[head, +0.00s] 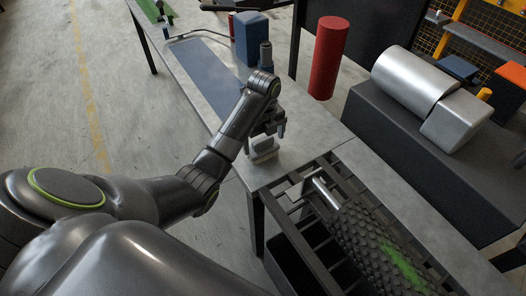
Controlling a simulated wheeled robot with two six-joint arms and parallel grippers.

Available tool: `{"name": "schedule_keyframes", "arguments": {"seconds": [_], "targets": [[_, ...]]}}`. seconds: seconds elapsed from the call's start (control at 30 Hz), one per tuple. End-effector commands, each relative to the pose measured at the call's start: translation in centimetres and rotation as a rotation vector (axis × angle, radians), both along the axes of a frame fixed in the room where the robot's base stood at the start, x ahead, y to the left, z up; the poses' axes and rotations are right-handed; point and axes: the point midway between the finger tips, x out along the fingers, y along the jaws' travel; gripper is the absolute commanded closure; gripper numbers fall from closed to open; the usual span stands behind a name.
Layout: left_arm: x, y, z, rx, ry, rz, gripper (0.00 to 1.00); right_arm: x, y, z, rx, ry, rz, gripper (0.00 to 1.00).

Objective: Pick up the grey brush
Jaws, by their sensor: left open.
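The grey brush (263,148) stands on the grey tabletop near its front corner, with a pale strip along its bottom. My left gripper (267,130) is open, directly above the brush, its fingers reaching down near the brush's top. I cannot tell whether the fingers touch it. The upper part of the brush is partly hidden by the gripper. My right gripper is not in view.
A metal grate (294,232) with a dark studded roller (372,245) lies right of the brush. A blue box (250,38) stands farther back, and a red cylinder (328,58) stands behind the table. The tabletop (290,135) around the brush is mostly clear.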

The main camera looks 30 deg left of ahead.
Motion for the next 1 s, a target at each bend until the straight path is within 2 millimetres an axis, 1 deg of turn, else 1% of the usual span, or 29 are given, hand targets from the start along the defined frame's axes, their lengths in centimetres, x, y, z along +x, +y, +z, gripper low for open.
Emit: {"name": "schedule_keyframes", "arguments": {"seconds": [0.03, 0.1, 0.23, 0.33, 0.53, 0.8, 1.0], "targets": [[-0.2, 0.2, -0.8, -0.001, 0.006, 0.002, 0.0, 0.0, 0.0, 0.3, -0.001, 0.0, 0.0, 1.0], [-0.2, 0.3, -1.8, -0.001, 0.006, 0.002, 0.0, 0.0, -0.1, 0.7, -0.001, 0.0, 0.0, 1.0], [-0.1, 0.3, -3.5, -0.001, 0.003, 0.0, 0.0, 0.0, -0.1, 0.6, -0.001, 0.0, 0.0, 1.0], [-0.1, 0.3, -4.0, 0.0, 0.002, -0.001, 0.0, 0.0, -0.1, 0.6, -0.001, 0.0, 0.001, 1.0], [-0.1, 0.3, -4.0, 0.0, 0.001, -0.001, 0.0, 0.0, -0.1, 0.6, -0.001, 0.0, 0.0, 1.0], [-0.1, 0.3, -4.0, 0.001, 0.001, 0.0, 0.35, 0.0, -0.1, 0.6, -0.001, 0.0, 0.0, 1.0], [0.0, 0.3, -3.9, 0.0, 0.0, 0.0, 0.35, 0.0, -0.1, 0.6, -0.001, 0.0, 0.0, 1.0]]}}
